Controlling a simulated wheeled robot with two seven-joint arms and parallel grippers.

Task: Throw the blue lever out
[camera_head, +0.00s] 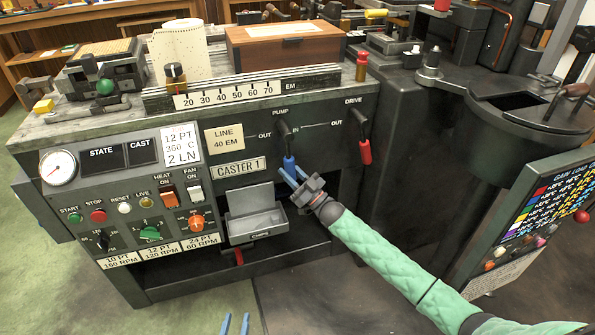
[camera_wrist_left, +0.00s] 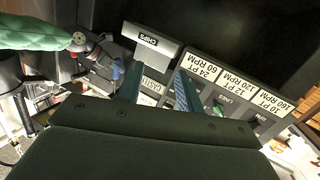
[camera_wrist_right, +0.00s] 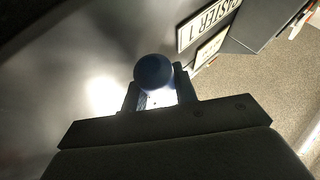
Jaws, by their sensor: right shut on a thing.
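The blue lever (camera_head: 289,164) hangs down on a dark arm under the PUMP label, between the OUT and IN marks on the machine front. My right gripper (camera_head: 291,178) reaches in from the right and is shut on its blue handle. In the right wrist view, the round blue end of the lever (camera_wrist_right: 153,68) sits between the right fingers (camera_wrist_right: 156,98). My left gripper (camera_head: 235,323) is empty and low at the bottom edge, its two blue fingers apart. The left wrist view also shows its open fingers (camera_wrist_left: 157,90).
A red lever (camera_head: 365,151) hangs under DRIVE, right of the blue one. A grey chips tray (camera_head: 255,226) juts out below. Switches and knobs (camera_head: 150,231) cover the left panel. A dark machine body (camera_head: 420,130) stands at the right.

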